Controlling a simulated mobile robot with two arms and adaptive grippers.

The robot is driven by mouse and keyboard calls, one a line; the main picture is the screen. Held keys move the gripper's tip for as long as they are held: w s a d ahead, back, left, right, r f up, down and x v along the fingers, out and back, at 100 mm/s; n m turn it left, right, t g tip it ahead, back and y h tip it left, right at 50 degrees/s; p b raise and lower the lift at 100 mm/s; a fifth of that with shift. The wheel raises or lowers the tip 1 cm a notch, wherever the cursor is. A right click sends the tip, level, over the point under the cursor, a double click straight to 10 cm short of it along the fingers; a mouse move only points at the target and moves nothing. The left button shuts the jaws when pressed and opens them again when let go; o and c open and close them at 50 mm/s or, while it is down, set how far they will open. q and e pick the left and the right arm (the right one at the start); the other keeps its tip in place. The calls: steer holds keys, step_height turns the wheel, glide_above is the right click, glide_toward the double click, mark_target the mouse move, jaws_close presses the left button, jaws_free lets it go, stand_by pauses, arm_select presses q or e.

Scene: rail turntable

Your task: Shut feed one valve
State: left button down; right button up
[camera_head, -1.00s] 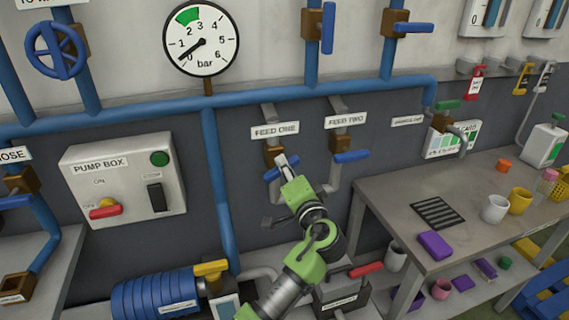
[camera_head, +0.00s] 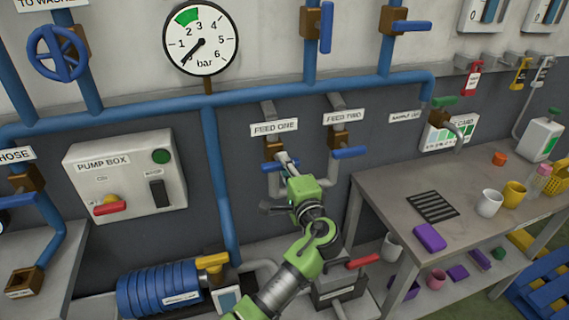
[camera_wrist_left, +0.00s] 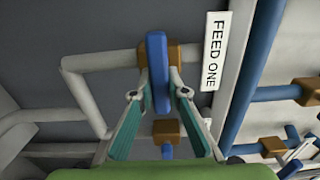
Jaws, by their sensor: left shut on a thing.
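The feed one valve has a brown body (camera_head: 272,147) below the FEED ONE label (camera_head: 274,128). Its blue lever (camera_head: 268,166) lies crosswise to its grey pipe, about parallel to the feed two lever (camera_head: 350,153). In the wrist view the blue lever (camera_wrist_left: 157,65) stands between the fingers of my left gripper (camera_wrist_left: 160,95), across the pipe at the brown body (camera_wrist_left: 176,58). My left gripper (camera_head: 284,160) is shut on this lever and hides part of it in the head view. My right gripper is not in view.
The feed two valve (camera_head: 344,136) is close on the right. The pump box (camera_head: 125,177) is on the wall at left. Below stand a blue motor (camera_head: 158,292) and a red lever (camera_head: 362,261). A table (camera_head: 395,205) with cups is at right. The gauge (camera_head: 201,41) hangs above.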

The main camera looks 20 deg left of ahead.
arm_select(q)
steer(key=c, duration=2)
jaws_free()
steer(key=shift+o, duration=0.2)
steer(key=shift+s+d, duration=0.1)
steer(key=v, duration=1.1)
steer(key=shift+s+d, duration=0.25)
steer(key=shift+s, duration=0.05)
steer(key=shift+f, duration=0.1)
